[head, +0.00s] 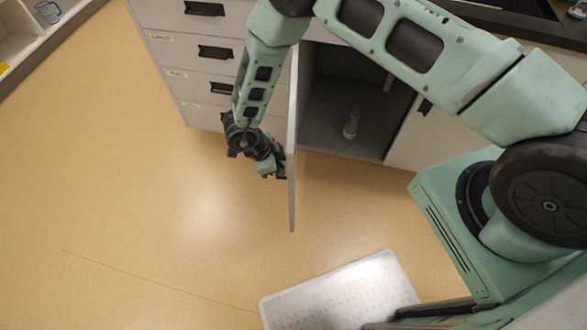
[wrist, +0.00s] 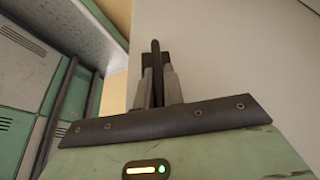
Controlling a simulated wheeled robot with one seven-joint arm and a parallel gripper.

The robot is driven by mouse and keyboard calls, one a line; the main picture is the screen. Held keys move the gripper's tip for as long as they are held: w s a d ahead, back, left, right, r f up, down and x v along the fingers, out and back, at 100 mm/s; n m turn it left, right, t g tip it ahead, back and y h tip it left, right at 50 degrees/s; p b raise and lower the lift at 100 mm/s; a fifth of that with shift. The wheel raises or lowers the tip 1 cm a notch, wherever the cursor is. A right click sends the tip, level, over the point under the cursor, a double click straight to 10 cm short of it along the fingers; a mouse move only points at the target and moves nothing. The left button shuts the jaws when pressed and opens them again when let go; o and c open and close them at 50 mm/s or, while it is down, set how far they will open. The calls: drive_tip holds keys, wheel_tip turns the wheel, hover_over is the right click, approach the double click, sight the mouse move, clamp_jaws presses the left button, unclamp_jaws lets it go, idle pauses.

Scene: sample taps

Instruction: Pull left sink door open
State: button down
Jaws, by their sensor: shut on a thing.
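The left sink door (head: 292,150) stands wide open in the head view, seen nearly edge-on and swung out from the cabinet. Its pale face also fills the right of the wrist view (wrist: 235,65). My gripper (head: 282,172) is at the left side of the door, near its free end. In the wrist view the two fingers of my gripper (wrist: 157,88) are shut on the dark door handle (wrist: 155,55). In the head view the handle is mostly hidden by my gripper.
The open sink cabinet (head: 335,75) holds a small bottle (head: 351,125). The right sink door (head: 425,140) is closed. Drawers (head: 205,55) with dark handles stand at the left. A white speckled tray-like surface (head: 340,290) is at the bottom. Floor (head: 150,210) at the left is clear.

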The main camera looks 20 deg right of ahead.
drive_tip(key=shift+m+g, duration=0.4)
drive_tip(key=shift+m, duration=0.3)
drive_tip(key=w+a, duration=0.1)
drive_tip(key=w+a+b, duration=0.1)
drive_tip(key=a, duration=0.3)
drive_tip(key=shift+w, duration=0.4)
drive_tip(key=c, duration=1.8)
unclamp_jaws()
drive_tip(key=shift+w, duration=0.1)
drive_tip(key=v, duration=1.7)
drive_tip(key=shift+d+r+b, duration=0.15)
drive_tip(key=shift+r+b, duration=0.1)
drive_tip(key=shift+b, duration=0.1)
